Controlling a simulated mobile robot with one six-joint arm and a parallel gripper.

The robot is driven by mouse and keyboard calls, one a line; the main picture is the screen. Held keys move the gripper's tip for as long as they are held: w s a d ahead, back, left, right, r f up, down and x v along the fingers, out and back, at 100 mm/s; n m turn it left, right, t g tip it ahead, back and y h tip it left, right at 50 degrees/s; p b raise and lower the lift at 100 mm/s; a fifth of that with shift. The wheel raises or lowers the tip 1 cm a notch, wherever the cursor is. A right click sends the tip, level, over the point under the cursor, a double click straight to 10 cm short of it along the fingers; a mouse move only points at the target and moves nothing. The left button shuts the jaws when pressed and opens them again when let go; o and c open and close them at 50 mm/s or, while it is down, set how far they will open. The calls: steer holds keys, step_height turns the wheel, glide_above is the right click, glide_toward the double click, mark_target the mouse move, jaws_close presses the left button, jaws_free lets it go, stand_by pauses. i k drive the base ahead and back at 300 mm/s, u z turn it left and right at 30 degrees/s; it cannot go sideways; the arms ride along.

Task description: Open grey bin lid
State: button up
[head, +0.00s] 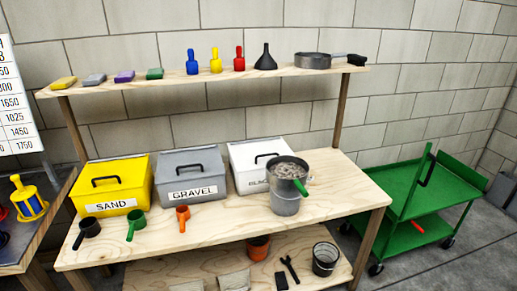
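The grey bin (192,190) stands on the wooden workbench between the yellow and white bins. Its front label reads GRAVEL. Its grey lid (203,158) is down, with a black handle (188,168) on top. The inside of the bin is hidden. My gripper is not in view.
The yellow SAND bin (122,185) and white bin (247,154) flank it closely. Black (90,228), green (136,219) and orange (182,213) scoops lie in front. A metal bucket (285,204) with grainy contents stands at right. A shelf (215,76) is above.

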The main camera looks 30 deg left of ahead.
mark_target(189, 158)
steer(key=u, duration=1.75)
steer(key=k, duration=0.25)
steer(key=u, duration=1.1)
steer(key=k, duration=1)
steer(key=u, duration=0.7)
steer(key=i, duration=2.25)
steer(key=z, duration=1.5)
steer(key=i, duration=1.15)
steer(key=z, duration=0.95)
